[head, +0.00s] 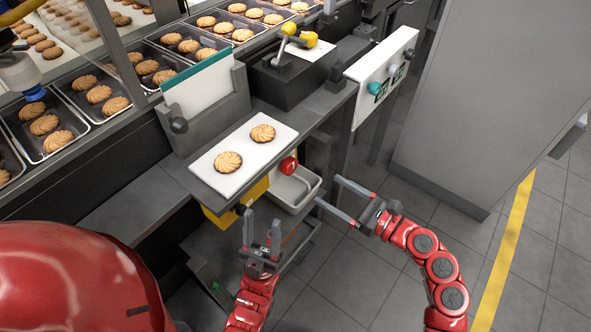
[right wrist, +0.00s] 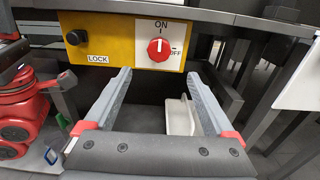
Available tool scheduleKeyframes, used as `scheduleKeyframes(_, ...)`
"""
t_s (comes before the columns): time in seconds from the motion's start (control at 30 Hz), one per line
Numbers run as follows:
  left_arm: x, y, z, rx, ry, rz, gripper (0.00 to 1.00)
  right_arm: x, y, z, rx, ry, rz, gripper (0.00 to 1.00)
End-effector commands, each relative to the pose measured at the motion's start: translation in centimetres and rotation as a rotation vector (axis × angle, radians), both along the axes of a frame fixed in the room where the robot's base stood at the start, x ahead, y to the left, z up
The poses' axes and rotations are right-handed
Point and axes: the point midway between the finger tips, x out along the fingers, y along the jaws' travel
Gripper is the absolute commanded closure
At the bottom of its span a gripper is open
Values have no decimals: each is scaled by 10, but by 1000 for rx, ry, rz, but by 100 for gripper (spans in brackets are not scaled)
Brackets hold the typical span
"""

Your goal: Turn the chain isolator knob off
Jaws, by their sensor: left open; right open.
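The red isolator knob (right wrist: 159,49) sits on a yellow panel (right wrist: 118,56) under the bench edge. ON is printed above it and OFF to its right; its white mark points up towards ON. The knob also shows in the head view (head: 288,166), below the white board. My right gripper (head: 330,192) is open and empty, its fingers pointing towards the panel; in the right wrist view its fingertips (right wrist: 159,73) are spread below and either side of the knob, apart from it. My left gripper (head: 262,217) is open and empty, left of the right one.
A black lock knob (right wrist: 77,37) is on the panel's left. A pale bin (head: 297,190) stands below the panel. A white board (head: 236,170) with two biscuits lies above. A white panel with knobs (head: 378,72) is at the right. Floor at the right is clear.

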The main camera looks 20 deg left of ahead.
Motion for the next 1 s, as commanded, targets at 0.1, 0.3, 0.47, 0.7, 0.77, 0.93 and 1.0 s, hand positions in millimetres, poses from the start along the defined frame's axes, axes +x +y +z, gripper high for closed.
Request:
scheduleKeyframes(0.1,0,0,1,0,0,0,50,10,29,3,3,-3,3,11)
scheduleKeyframes(0.3,0,0,2,0,0,0,50,25,73,1,3,2,4,11)
scheduleKeyframes(0.47,0,0,2,0,0,0,50,35,97,2,5,-2,1,11)
scheduleKeyframes(0.7,0,0,2,0,0,0,50,40,112,0,3,2,1,11)
scheduleKeyframes(0.77,0,0,2,0,0,0,50,40,112,0,2,2,0,11)
scheduleKeyframes(0.93,0,0,2,0,0,0,50,40,112,0,3,1,1,11)
scheduleKeyframes(1.0,0,0,2,0,0,0,50,40,112,0,3,1,1,22)
